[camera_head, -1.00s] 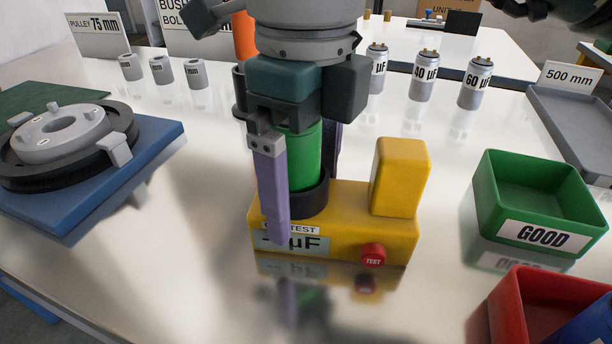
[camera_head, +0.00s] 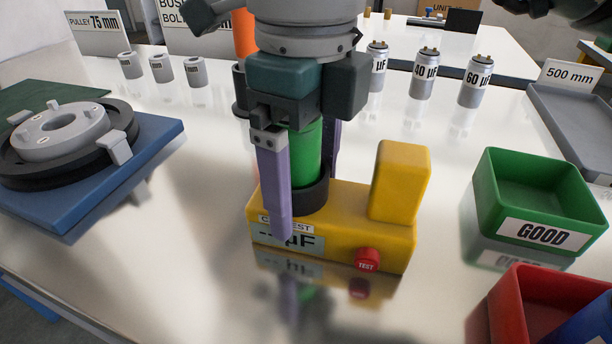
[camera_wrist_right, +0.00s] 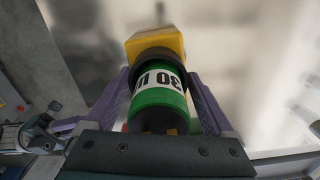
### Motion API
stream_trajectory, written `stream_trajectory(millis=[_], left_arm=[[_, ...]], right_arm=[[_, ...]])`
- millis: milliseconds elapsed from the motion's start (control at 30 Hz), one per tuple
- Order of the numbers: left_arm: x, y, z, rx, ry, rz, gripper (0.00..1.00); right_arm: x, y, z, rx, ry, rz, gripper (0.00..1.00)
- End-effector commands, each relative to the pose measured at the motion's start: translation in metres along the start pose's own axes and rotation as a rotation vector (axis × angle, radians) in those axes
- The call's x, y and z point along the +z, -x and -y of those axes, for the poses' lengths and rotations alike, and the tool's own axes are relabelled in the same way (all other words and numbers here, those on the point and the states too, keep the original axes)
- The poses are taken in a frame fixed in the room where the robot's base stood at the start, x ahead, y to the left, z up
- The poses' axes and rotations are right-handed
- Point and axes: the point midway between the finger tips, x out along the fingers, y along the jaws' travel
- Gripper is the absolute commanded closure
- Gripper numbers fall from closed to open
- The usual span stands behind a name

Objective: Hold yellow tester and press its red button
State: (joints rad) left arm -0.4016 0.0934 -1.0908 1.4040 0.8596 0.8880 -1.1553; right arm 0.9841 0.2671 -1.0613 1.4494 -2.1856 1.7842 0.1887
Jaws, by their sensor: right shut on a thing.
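The yellow tester (camera_head: 345,228) stands on the glossy table, with a display at front left, a raised block at right and a red TEST button (camera_head: 367,260) low on its front. A green capacitor (camera_head: 306,155) stands upright in the tester's black socket (camera_head: 311,197); its label reads 30 in the wrist view (camera_wrist_right: 158,82). My right gripper (camera_head: 308,205) comes down from above, its purple fingers on both sides of the capacitor and socket, shut on the tester. The near finger partly covers the display; the far fingertip is hidden. No finger touches the button. My left gripper is not in view.
A green GOOD bin (camera_head: 545,237) and a red bin (camera_head: 530,290) stand at right. A blue board (camera_head: 150,150) with a round fixture lies at left. Several silver capacitors (camera_head: 424,75) stand behind. The table in front of the tester is clear.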

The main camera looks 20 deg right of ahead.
Motion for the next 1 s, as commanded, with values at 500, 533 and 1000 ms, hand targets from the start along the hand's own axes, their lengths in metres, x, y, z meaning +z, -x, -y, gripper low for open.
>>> stream_trajectory(millis=[500, 533, 1000], left_arm=[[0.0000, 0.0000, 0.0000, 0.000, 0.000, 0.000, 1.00], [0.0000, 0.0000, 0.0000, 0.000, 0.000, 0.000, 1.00], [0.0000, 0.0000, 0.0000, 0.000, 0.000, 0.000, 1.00]], right_arm=[[0.0000, 0.0001, 0.0002, 0.000, -0.001, 0.000, 0.93], [0.0000, 0.0001, 0.0002, 0.000, -0.001, 0.000, 0.93], [0.0000, 0.0001, 0.0001, 0.000, -0.001, 0.000, 0.94]])
